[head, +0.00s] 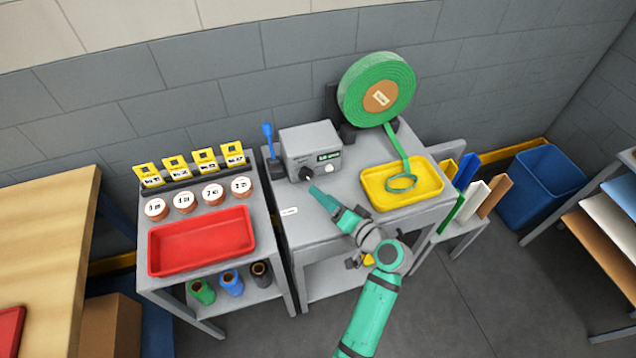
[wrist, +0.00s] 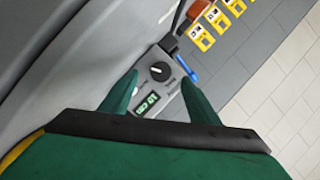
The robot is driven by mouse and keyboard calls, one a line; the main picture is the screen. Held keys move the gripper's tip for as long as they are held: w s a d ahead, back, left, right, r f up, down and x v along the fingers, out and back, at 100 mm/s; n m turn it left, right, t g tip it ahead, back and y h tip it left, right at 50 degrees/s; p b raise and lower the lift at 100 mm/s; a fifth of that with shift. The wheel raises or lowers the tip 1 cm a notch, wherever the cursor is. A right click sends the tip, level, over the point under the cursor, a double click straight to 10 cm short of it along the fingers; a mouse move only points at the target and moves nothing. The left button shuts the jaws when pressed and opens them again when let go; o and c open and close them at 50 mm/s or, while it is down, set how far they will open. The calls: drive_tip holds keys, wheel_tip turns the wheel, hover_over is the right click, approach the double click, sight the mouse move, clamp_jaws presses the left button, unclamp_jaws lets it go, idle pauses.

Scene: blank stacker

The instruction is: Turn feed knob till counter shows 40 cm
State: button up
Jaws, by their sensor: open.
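The grey feed unit (head: 312,148) stands at the back of the grey table. Its black feed knob (head: 306,174) is low on the front face; it also shows in the wrist view (wrist: 160,71) with a pale mark line. The counter (head: 328,156) has lit green digits; in the wrist view the counter (wrist: 150,101) seems to read 10 cm, tilted and hard to read. My gripper (head: 315,190) is just in front of and below the knob. In the wrist view, my gripper's fingers (wrist: 159,76) are spread with the knob visible between them, apparently not touching it.
A green webbing roll (head: 377,89) stands behind, its strip running into a yellow tray (head: 376,190). A blue-handled tool (head: 268,138) stands left of the unit. A red tray (head: 201,241) is on the left cart. A white button (head: 329,169) sits right of the knob.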

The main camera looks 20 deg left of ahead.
sight(306, 175)
drive_tip(key=w+a+n+h, duration=0.1)
drive_tip(key=w+a+n, duration=0.1)
drive_tip(key=w+a+n+t+h, duration=0.1)
drive_tip(key=a+n, duration=0.1)
drive_tip(key=w+a+n+h, duration=0.1)
drive_tip(key=w+a+n, duration=0.1)
drive_tip(key=shift+w+a+f+t+h, duration=0.1)
drive_tip(key=shift+w+a+t+h, duration=0.2)
drive_tip(key=shift+w+a+h, duration=0.1)
drive_tip(key=shift+w+f, duration=0.15)
drive_tip(key=shift+w, duration=0.1)
drive_tip(key=shift+a, duration=0.1)
drive_tip(key=shift+s+a, duration=0.1)
drive_tip(key=shift+a, duration=0.1)
drive_tip(key=shift+d, duration=0.1)
drive_tip(key=c, duration=1)
